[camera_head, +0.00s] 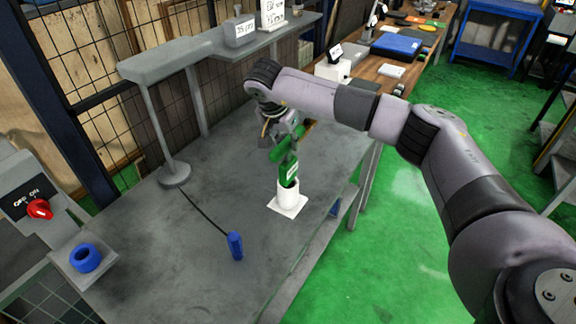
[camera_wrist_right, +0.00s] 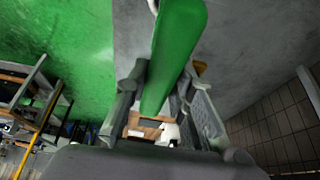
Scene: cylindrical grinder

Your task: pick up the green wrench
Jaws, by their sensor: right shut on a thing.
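The green wrench (camera_head: 288,167) is upright and slightly tilted, above a white cylindrical holder (camera_head: 288,196) on the grey table. Its lower end meets the holder's top; I cannot tell how far inside it is. My right gripper (camera_head: 284,140) is at the wrench's upper part and is shut on it. In the right wrist view, the green wrench (camera_wrist_right: 175,50) runs between the two fingers of the right gripper (camera_wrist_right: 160,92). My left gripper is not in view.
A grey lamp-like stand (camera_head: 174,174) is at the left. A blue ring (camera_head: 86,258) and a red switch (camera_head: 40,209) are at the far left. A shelf (camera_head: 262,40) runs behind.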

